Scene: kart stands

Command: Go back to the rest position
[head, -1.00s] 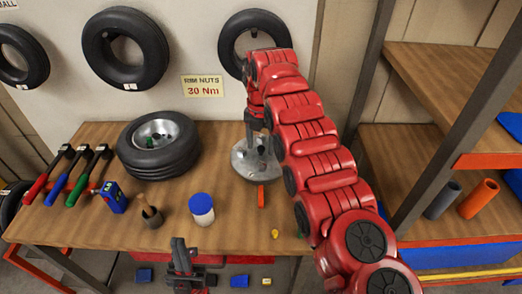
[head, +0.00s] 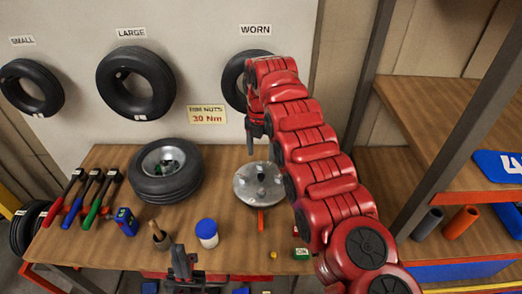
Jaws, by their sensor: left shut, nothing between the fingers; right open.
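My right gripper (head: 253,142) hangs at the end of the red arm over the back of the workbench (head: 225,160). Its fingers point down and are open and empty. It is above and behind a bare metal rim (head: 258,183) with upright studs, apart from it. My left gripper (head: 182,264) is low at the front edge of the bench, shut and empty. A tyre on a rim (head: 166,171) lies on the bench to the left of the bare rim.
Tyres (head: 137,83) hang on the wall behind. Shelves (head: 465,180) stand at the right.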

